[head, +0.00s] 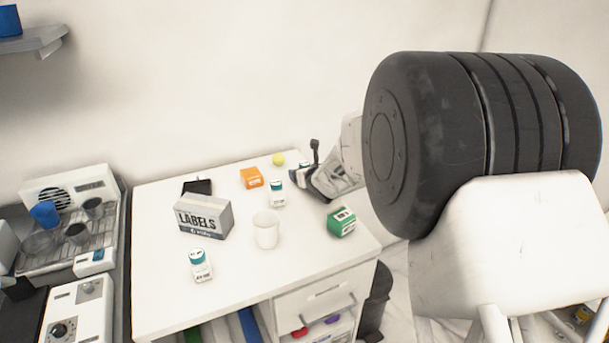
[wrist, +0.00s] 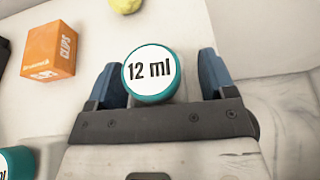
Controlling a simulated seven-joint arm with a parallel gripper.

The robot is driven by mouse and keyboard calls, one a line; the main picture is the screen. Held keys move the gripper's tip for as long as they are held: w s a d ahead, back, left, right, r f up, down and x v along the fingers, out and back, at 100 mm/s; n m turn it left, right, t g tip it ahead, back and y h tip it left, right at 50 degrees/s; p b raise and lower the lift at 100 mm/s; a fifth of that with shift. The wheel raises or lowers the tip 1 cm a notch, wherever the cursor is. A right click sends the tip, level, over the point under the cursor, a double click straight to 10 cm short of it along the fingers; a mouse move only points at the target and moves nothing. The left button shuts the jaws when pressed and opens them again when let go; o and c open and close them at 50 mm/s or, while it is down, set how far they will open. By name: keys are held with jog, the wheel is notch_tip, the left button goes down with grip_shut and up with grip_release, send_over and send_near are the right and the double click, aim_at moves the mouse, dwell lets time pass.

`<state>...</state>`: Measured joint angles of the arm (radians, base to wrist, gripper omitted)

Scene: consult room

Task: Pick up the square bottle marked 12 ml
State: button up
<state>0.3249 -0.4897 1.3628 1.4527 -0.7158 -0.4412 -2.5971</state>
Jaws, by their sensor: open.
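In the wrist view a bottle marked 12 ml (wrist: 150,72) shows its round teal cap and white top label from above; its body is hidden, so I cannot tell its shape. It stands between the fingers of my gripper (wrist: 158,80), which are open with a gap on the right. In the head view my gripper (head: 308,165) is over the desk's back right part. A white bottle with a teal label (head: 277,193) stands just left of it, and another (head: 201,265) stands at the front left. Part of a second teal cap (wrist: 14,164) shows at the wrist view's lower left.
An orange clips box (head: 251,177) and a yellow ball (head: 278,159) are near my gripper. A white cup (head: 265,229), the LABELS box (head: 204,217) and a green box (head: 342,222) stand on the desk (head: 155,295). The desk's front is mostly clear.

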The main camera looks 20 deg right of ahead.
jog(key=c, duration=1.1)
jog(key=shift+o, duration=0.2)
jog(key=shift+r, duration=5)
